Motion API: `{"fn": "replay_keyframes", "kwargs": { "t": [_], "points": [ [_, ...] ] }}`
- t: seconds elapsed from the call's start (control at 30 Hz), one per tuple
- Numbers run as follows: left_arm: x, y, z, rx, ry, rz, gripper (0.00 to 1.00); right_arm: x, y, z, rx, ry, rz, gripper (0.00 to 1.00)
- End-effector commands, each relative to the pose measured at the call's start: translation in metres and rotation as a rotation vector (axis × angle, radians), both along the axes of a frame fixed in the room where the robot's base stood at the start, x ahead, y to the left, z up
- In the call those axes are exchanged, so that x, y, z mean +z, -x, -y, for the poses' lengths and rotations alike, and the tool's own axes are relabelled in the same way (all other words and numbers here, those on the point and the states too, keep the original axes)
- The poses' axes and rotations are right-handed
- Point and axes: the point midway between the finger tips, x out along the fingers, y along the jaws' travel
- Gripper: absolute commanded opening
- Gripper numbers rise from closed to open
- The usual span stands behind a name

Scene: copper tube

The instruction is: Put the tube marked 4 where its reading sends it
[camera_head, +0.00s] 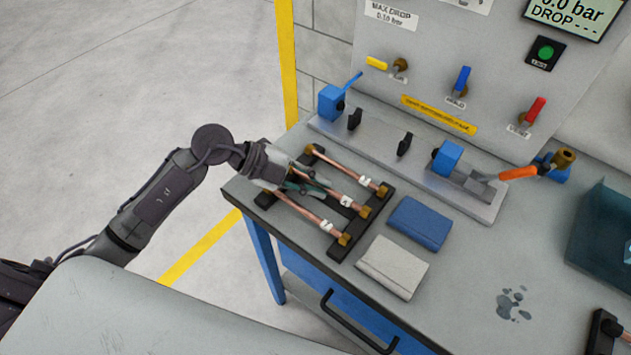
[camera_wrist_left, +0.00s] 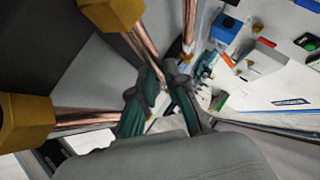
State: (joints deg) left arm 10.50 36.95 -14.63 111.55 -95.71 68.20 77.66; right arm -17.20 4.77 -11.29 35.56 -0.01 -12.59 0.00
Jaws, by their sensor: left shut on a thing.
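Three copper tubes with brass ends lie side by side on a black rack (camera_head: 292,210) at the left end of the bench. They are the far tube (camera_head: 342,168), the middle tube (camera_head: 337,195) and the near tube (camera_head: 305,212). Each carries a small white tag, with numbers too small to read surely. My left gripper (camera_head: 318,187) is shut on the middle tube, which still appears to lie in the rack. In the left wrist view the green-padded fingers (camera_wrist_left: 160,85) close around that tube (camera_wrist_left: 146,45). My right gripper is not in view.
A blue pad (camera_head: 419,223) and a pale grey pad (camera_head: 393,266) lie right of the rack. Behind stands a test fixture (camera_head: 385,150) with blue clamps and an orange handle (camera_head: 518,173). A wet patch (camera_head: 512,303) and a teal bin (camera_head: 600,240) are further right.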

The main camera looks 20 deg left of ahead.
Motion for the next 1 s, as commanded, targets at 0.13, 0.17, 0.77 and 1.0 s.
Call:
{"fn": "replay_keyframes", "kwargs": {
  "t": [0.13,0.17,0.77,1.0],
  "points": [
    [-0.001,0.0,0.0,0.0,0.0,0.0,0.0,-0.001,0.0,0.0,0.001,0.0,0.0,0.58],
    [-0.002,0.0,0.0,0.0,0.0,0.0,0.0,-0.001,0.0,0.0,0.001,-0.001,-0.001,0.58],
    [0.002,0.0,-0.003,0.002,-0.002,0.001,0.39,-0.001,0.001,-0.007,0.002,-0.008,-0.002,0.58],
    [0.022,0.011,-0.041,0.002,-0.007,-0.001,0.39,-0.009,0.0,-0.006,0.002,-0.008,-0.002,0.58]
  ]
}}
